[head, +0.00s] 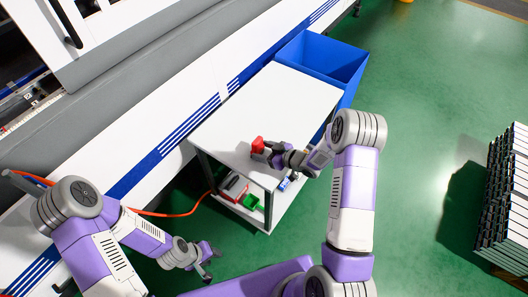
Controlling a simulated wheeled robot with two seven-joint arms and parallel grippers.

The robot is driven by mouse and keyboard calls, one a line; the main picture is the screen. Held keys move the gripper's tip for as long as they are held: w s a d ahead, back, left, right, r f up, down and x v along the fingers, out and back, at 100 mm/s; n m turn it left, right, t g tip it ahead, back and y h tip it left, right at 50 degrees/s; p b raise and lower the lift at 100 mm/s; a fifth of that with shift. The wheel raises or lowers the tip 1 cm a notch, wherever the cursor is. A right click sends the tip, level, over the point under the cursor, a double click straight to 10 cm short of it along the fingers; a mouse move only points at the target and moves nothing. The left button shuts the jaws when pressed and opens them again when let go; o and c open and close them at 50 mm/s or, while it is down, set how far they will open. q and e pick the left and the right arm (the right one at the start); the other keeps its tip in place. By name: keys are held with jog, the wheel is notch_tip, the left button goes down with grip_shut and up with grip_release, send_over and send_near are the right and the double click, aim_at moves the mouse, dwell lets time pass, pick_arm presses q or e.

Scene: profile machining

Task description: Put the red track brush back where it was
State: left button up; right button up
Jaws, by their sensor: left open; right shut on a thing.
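The red track brush (257,144) is over the front part of the white tabletop (261,101). My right gripper (266,149) is shut on it, reaching in from the right. Whether the brush touches the tabletop or is just above it, I cannot tell. My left gripper (209,262) is open and empty, low over the green floor to the left of the table and apart from it.
A blue bin (345,66) stands at the table's far end. An orange hose (165,214) runs left. A long white machine (150,105) borders the table. Stacked profiles (505,200) stand right.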

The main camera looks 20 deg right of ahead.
jog(key=shift+r, duration=0.15)
jog(key=shift+f, duration=0.3)
jog(key=o, duration=0.9)
jog(key=shift+r, duration=0.1)
jog(key=shift+o, duration=0.2)
jog(key=shift+r, duration=0.1)
jog(key=shift+r, duration=0.25)
jog(key=p+v, duration=0.2)
jog(key=v, duration=1)
jog(key=shift+f+p, duration=0.2)
jog(key=shift+p, duration=0.15)
jog(key=shift+s, duration=0.1)
